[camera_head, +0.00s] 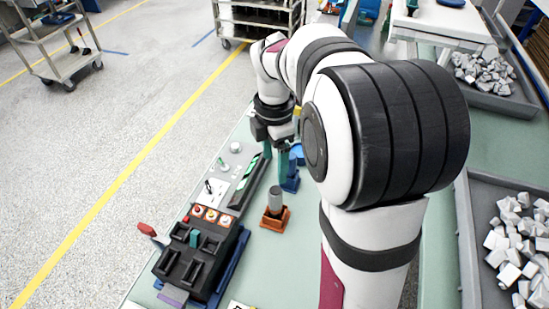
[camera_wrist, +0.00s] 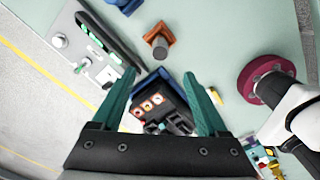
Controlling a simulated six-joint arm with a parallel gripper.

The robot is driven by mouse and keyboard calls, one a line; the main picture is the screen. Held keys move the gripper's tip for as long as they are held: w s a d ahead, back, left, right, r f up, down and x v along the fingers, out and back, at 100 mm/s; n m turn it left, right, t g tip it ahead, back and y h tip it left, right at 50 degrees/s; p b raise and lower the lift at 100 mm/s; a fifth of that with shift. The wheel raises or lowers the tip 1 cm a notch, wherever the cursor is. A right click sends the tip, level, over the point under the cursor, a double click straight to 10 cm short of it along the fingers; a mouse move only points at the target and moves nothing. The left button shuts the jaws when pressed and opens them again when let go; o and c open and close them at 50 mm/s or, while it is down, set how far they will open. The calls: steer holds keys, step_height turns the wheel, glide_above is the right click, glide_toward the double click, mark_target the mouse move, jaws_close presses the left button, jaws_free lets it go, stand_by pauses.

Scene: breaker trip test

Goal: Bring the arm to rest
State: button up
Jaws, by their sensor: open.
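My gripper shows in the head view (camera_head: 284,150) above the far part of the bench, pointing down, partly covered by my own arm. In the wrist view my gripper (camera_wrist: 165,85) has its two green fingers wide apart with nothing between them. The breaker panel, a black block with orange-red round parts and a red side lever, stands at the near left in the head view (camera_head: 203,252). It also shows beyond the fingertips in the wrist view (camera_wrist: 158,104). My gripper is apart from it.
A grey panel with knobs and a green strip (camera_head: 229,173) lies behind the breaker panel. An orange holder with a grey cylinder (camera_head: 275,215) and a blue holder (camera_head: 291,181) stand on the green bench. Trays of grey-white pieces (camera_head: 467,232) are at right. Bare bench lies in front.

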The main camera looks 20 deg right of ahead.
stand_by(0.3)
steer(key=s+a+m+y, duration=0.1)
steer(key=s+a+m, duration=0.5)
steer(key=s+m, duration=0.5)
steer(key=s+a+m, duration=0.6)
steer(key=s+m, duration=0.6)
steer(key=shift+m+y, duration=0.3)
steer(key=shift+y, duration=0.1)
